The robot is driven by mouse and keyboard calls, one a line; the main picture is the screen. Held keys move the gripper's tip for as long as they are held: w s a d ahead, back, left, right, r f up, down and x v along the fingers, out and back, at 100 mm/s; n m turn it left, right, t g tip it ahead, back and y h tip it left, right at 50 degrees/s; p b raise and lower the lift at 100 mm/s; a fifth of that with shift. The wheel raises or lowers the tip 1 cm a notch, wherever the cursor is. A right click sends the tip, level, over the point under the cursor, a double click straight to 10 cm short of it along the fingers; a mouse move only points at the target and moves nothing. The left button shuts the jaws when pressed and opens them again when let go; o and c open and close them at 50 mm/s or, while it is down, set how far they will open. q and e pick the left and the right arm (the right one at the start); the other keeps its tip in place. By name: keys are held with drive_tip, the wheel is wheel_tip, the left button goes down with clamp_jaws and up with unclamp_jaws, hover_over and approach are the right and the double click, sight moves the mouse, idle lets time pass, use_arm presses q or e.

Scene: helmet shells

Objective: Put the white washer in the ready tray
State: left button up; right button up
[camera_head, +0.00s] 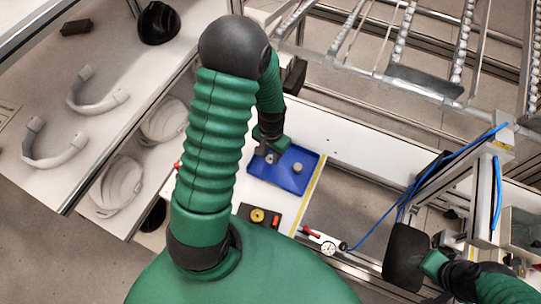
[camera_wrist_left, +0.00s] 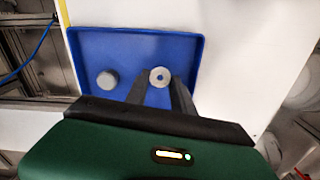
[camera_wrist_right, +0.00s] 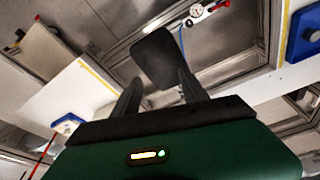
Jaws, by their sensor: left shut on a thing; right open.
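The white washer (camera_wrist_left: 159,77), a pale ring with a small dark centre, sits between the fingertips of my left gripper (camera_wrist_left: 159,86). My left gripper (camera_head: 270,154) is shut on it, over the blue tray (camera_wrist_left: 190,40). The head view shows the same blue tray (camera_head: 293,184) on the white bench, partly covered by my gripper. I cannot tell whether the washer touches the tray floor. A grey round piece (camera_wrist_left: 107,80) lies in the tray beside the washer. My right gripper (camera_wrist_right: 158,90) is open and empty, well to the right of the tray.
A dark flat panel (camera_wrist_right: 158,58) is just beyond my right fingertips. A dark holder with a yellow disc (camera_head: 258,215) is near the blue tray. A gauge (camera_head: 328,247) with a blue hose is to the right. Pale curved bands (camera_head: 95,95) lie on the left table.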

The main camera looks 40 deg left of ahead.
sight(270, 156)
use_arm(q)
drive_tip(key=shift+w+a+f, duration=0.2)
drive_tip(key=shift+w+a, duration=0.35)
drive_tip(key=shift+w, duration=0.2)
wheel_tip(270, 156, down, 4)
drive_tip(key=b, duration=0.4)
drive_tip(key=shift+a+r, duration=0.1)
drive_tip(key=shift+a, duration=0.05)
drive_tip(key=shift+r, duration=0.25)
drive_tip(key=shift+c, duration=0.4)
drive_tip(key=shift+f, duration=0.2)
drive_tip(key=o, duration=1)
drive_tip(key=shift+s, duration=0.1)
